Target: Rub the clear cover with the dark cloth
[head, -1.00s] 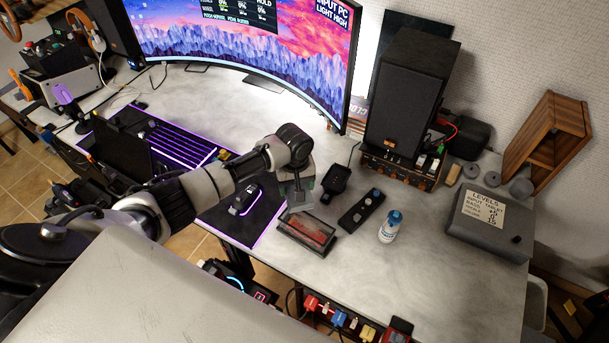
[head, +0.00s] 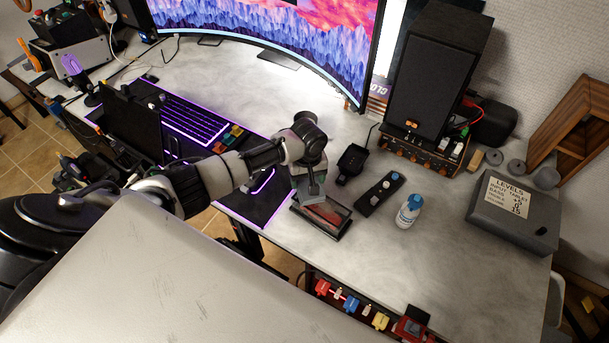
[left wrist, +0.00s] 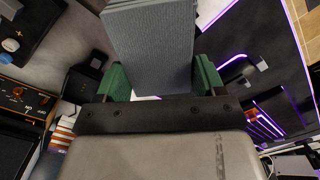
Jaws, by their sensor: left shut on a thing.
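The dark grey cloth (left wrist: 152,45) hangs flat between the green-padded fingers of my left gripper (left wrist: 162,78) in the left wrist view. In the head view my left gripper (head: 310,172) is over the desk, with the cloth (head: 312,190) below it. The clear cover (head: 338,228) is a low see-through box with a dark base and something red inside. The cloth overlaps the cover's far left part in the picture; I cannot tell if they touch. My right gripper is not in view.
Close to the cover are a dark strip with knobs (head: 379,194), a white bottle with a blue cap (head: 409,211) and a small black device (head: 352,161). A keyboard (head: 195,130) lies left. A grey box (head: 512,215) stands right. The front right desk is clear.

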